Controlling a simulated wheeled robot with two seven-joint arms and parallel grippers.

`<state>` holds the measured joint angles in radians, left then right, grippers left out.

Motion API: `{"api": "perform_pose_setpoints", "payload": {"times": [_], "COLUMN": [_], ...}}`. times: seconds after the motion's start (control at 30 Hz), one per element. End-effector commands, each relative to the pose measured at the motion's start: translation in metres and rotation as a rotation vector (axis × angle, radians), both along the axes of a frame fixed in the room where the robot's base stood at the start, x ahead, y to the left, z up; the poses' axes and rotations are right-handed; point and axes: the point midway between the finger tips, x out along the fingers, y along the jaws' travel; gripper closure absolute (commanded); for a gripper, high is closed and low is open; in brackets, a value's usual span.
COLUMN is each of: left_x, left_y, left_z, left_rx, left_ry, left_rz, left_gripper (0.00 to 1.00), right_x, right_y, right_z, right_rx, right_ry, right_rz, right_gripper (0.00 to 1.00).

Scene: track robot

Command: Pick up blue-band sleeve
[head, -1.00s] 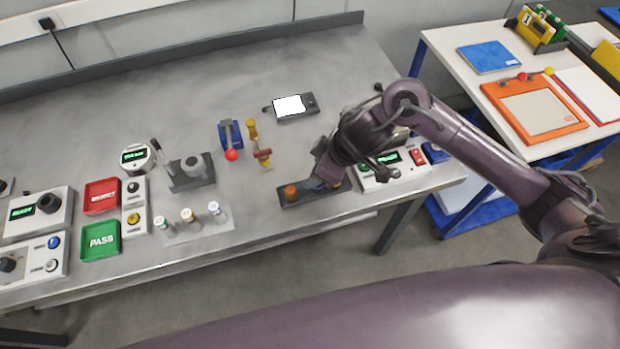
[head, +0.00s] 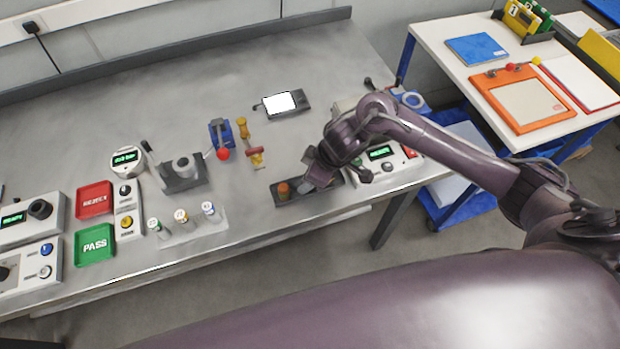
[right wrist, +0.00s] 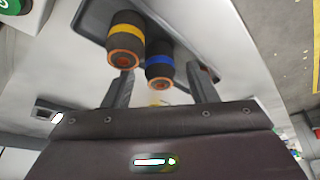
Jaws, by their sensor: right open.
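The blue-band sleeve (right wrist: 159,62) is a dark cylinder with a blue ring and an orange-rimmed end, seen in the right wrist view. It lies between the open fingers of my right gripper (right wrist: 163,80), with no clear grip on it. The yellow-band sleeve (right wrist: 125,38) is beside it, close to the left finger; I cannot tell if they touch. Both are at the dark tray (right wrist: 92,18). In the head view my right gripper (head: 312,183) is low over the right part of the tray (head: 290,198) and hides the blue-band sleeve. My left gripper is out of view.
An orange-topped piece (head: 283,190) stands at the tray's left end. A control box (head: 385,160) is close on the right.

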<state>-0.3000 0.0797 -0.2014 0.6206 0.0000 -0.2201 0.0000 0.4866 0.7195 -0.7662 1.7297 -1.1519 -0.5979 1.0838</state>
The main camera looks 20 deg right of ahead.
Motion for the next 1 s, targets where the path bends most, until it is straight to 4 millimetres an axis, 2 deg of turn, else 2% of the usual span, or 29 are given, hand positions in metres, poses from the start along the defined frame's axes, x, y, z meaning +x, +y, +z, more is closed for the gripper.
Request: {"api": "perform_pose_setpoints", "payload": {"times": [0.07, 0.43, 0.77, 0.87, 1.0], "left_x": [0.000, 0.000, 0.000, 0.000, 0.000], "left_y": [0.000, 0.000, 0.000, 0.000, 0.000], "left_z": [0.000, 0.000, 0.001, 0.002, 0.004], "left_rx": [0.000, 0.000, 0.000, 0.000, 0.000], "left_ry": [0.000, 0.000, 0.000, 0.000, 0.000], "left_rz": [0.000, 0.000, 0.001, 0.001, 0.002], "left_gripper": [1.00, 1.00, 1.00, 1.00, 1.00], "right_x": [0.000, 0.000, 0.000, 0.001, 0.001], "right_y": [0.000, 0.000, 0.000, 0.001, 0.001], "right_z": [0.000, 0.001, 0.005, 0.013, 0.035], "right_rx": [0.000, 0.000, 0.001, 0.002, 0.002], "right_ry": [0.000, 0.000, -0.002, -0.004, -0.005], "right_rz": [0.000, 0.000, 0.001, 0.001, 0.002], "right_gripper": [0.50, 0.98, 0.99, 0.99, 0.99]}}
